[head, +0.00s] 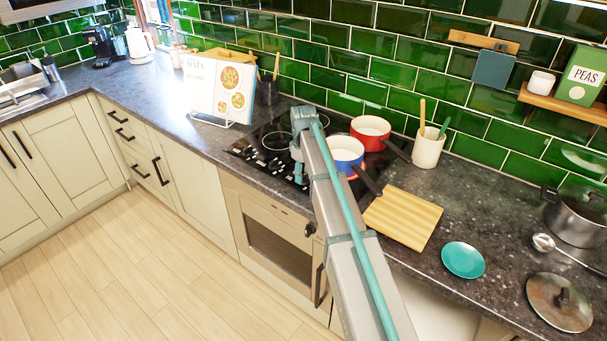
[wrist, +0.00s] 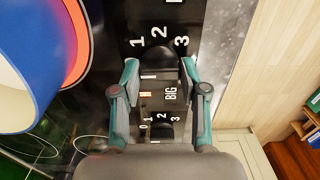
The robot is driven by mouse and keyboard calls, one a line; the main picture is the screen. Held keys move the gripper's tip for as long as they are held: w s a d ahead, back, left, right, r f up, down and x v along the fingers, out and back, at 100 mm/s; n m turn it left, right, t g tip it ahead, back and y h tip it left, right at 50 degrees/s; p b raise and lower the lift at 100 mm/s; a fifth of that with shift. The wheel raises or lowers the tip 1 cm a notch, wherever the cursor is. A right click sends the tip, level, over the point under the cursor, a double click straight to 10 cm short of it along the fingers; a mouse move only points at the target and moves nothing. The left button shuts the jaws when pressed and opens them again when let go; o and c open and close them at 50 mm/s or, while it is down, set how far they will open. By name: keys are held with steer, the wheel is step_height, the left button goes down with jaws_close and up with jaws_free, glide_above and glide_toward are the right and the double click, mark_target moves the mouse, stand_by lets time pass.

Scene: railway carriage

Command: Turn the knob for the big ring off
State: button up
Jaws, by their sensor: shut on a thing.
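The black hob (head: 268,143) is set in the dark counter, with its control knobs and white markings partly behind my arm. In the wrist view, my gripper (wrist: 160,72) points down at the control strip. Its fingertips are closed in on both sides of a dark knob (wrist: 159,62), which has the numerals 1, 2 and 3 around it. The label BIG (wrist: 171,93) is just below this knob, with a small orange-lit mark beside it. Another knob (wrist: 161,130) with numerals is below the label, near the gripper body. The gripped knob's pointer direction is not clear.
A blue pot (head: 345,150) and a red pot (head: 371,131) stand on the hob, close beside my gripper. A recipe stand (head: 222,90) is to the left. A cutting board (head: 403,218) and a teal plate (head: 463,260) lie on the counter to the right.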

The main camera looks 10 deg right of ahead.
mark_target(304, 176)
steer(key=o, duration=1.1)
steer(key=shift+o, duration=0.2)
step_height(304, 176, up, 12)
